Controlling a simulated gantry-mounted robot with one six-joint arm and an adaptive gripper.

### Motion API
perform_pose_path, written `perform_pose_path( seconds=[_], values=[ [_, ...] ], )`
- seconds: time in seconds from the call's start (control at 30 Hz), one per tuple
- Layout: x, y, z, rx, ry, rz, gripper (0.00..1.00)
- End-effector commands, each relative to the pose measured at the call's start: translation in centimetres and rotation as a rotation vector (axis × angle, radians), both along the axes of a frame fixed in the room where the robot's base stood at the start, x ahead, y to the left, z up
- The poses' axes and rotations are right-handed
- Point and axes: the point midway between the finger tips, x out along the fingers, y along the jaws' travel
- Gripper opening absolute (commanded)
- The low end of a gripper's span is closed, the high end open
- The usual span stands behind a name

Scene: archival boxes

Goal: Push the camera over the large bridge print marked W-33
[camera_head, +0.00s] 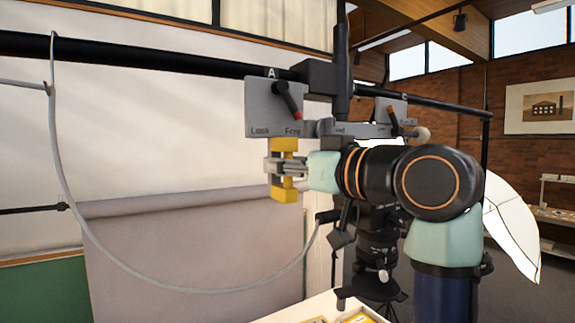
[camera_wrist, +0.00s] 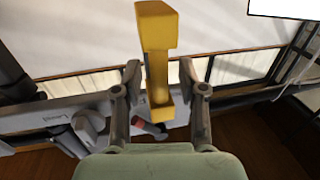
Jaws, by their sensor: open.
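My gripper (camera_head: 284,166) is open around a yellow upright handle (camera_head: 284,192) below the overhead rail. In the wrist view the handle (camera_wrist: 157,50) stands between the two spread fingers (camera_wrist: 160,85), with a visible gap on each side. A grey plate (camera_head: 262,120) marked A, with "Lock" and "Free" lettering and a red-tipped lever (camera_head: 288,98), hangs above the handle. A black device (camera_head: 377,245), perhaps the camera, is partly hidden behind my arm. The W-33 print cannot be made out.
A black rail (camera_head: 150,57) crosses the view, with a second plate (camera_head: 388,112) marked C farther right. A grey cable (camera_head: 75,215) loops below it. A white table corner (camera_head: 310,308) with yellow-edged items shows at the bottom. A white reflector (camera_head: 515,225) stands right.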

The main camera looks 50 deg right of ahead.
Motion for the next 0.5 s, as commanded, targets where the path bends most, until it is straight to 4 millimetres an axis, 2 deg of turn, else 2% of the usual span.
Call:
perform_pose_path(
  seconds=[0.13, 0.23, 0.37, 0.5],
  values=[
    [-0.1, 0.0, 0.0, 0.0, 0.0, 0.0, 0.41],
    [-1.0, 0.1, 0.1, -0.001, -0.002, -0.001, 0.41],
    [-3.8, 0.5, 0.1, -0.003, -0.002, -0.004, 0.41],
    [-7.4, 1.1, 0.0, -0.003, 0.0, -0.004, 0.41]
  ],
)
